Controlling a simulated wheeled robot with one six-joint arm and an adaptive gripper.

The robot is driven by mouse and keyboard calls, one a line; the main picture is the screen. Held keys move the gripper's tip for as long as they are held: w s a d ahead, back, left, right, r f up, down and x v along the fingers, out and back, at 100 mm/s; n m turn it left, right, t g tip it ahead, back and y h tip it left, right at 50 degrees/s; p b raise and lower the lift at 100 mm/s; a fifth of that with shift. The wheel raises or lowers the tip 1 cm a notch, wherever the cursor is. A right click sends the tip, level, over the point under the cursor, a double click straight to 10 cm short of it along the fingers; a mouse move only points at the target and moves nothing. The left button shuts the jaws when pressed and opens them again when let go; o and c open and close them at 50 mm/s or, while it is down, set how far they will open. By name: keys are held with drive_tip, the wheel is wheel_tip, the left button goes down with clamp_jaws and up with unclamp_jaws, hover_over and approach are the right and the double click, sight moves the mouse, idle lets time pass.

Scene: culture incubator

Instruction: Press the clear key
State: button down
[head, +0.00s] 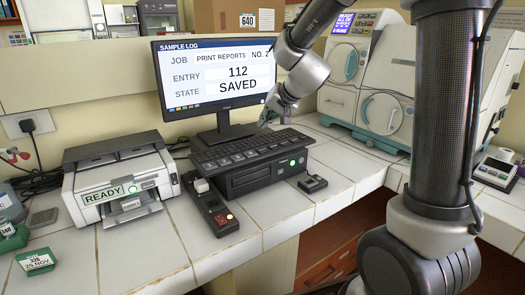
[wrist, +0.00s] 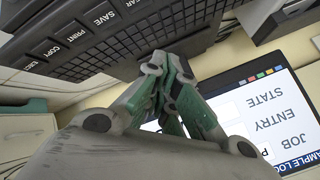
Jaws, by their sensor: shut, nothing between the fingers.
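In the wrist view the keyboard (wrist: 85,65) appears upside down. Its labels read ESC, COPY, PRINT and SAVE. One more label (wrist: 132,3), cut by the top edge, seems to be CLEAR. My gripper (head: 266,121) is shut and empty above the back right part of the keyboard, near the monitor's lower right corner. Its closed fingers (wrist: 164,68) also show in the wrist view. I cannot tell whether the tips touch the keyboard.
The monitor (head: 215,75) reads entry 112, state SAVED. A black unit with a green light (head: 262,172) sits under the keyboard. A printer (head: 120,185) marked READY stands left. A control box (head: 210,207) with a red button and a small black device (head: 312,183) lie in front.

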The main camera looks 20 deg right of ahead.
sight(265, 149)
drive_tip(key=shift+f, duration=3.1)
drive_tip(key=shift+f, duration=0.15)
drive_tip(key=shift+f, duration=0.3)
drive_tip(key=shift+f, duration=0.35)
drive_tip(key=shift+r, duration=0.8)
drive_tip(key=shift+r, duration=2.5)
